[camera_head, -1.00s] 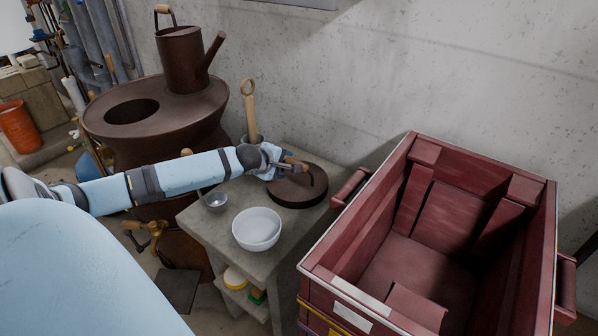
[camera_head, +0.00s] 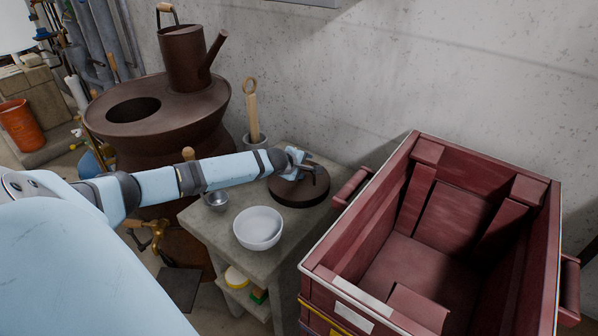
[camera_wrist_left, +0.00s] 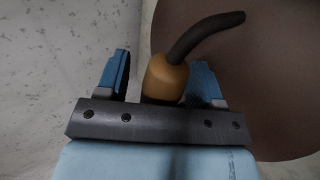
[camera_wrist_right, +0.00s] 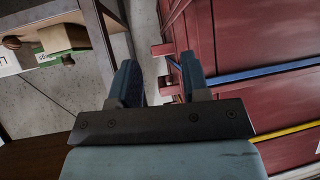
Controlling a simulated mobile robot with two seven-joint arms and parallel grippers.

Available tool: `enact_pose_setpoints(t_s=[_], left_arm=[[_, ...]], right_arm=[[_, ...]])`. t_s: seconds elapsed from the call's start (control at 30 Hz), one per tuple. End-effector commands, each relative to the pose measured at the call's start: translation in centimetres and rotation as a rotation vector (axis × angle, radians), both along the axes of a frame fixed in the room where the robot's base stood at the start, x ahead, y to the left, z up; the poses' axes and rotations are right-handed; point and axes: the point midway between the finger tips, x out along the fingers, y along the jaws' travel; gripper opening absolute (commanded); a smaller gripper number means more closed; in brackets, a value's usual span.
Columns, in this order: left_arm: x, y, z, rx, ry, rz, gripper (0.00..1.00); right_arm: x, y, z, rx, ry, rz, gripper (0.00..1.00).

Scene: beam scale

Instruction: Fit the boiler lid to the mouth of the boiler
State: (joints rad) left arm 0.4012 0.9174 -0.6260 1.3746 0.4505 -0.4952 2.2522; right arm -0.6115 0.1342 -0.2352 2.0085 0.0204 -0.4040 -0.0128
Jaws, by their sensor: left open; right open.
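The boiler lid (camera_head: 298,194) is a dark brown disc lying on the small grey table. It has a curved dark handle with a wooden grip (camera_wrist_left: 166,76). My left gripper (camera_head: 301,170) is at the handle. In the left wrist view its open fingers stand on either side of the wooden grip, not visibly clamped on it. The boiler (camera_head: 178,128) is a wide brown vessel at the left, and its round mouth (camera_head: 133,109) is open. My right gripper (camera_wrist_right: 158,66) is open and empty in the right wrist view, low beside the red crate.
The grey table (camera_head: 205,238) also carries white bowls (camera_head: 257,229), a small metal cup (camera_head: 215,200) and a pot (camera_head: 255,142) with a wooden-handled tool. A large red crate (camera_head: 350,240) stands to the right. A brown can (camera_head: 183,58) rises from the boiler's top.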

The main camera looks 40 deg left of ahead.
Motion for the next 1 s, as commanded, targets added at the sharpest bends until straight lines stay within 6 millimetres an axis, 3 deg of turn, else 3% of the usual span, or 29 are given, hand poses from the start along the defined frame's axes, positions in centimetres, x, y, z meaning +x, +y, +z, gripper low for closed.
enact_pose_setpoints(t_s=[0.2, 0.47, 0.83, 1.0], left_arm=[[0.0, 0.0, 0.0, 0.000, 0.000, 0.000, 0.59], [0.0, 0.0, 0.0, 0.000, 0.000, 0.000, 0.00], [0.1, 0.0, 0.3, -0.001, -0.002, 0.001, 0.00], [0.1, 0.0, 1.6, 0.000, -0.003, 0.001, 0.00]], right_arm=[[0.0, 0.0, 0.0, 0.001, 0.001, -0.001, 0.43], [0.0, 0.0, 0.0, 0.000, 0.002, 0.000, 0.43], [0.0, 0.0, 0.0, 0.000, 0.001, -0.001, 0.43], [0.0, -0.1, 0.1, -0.001, 0.001, -0.001, 0.43]])
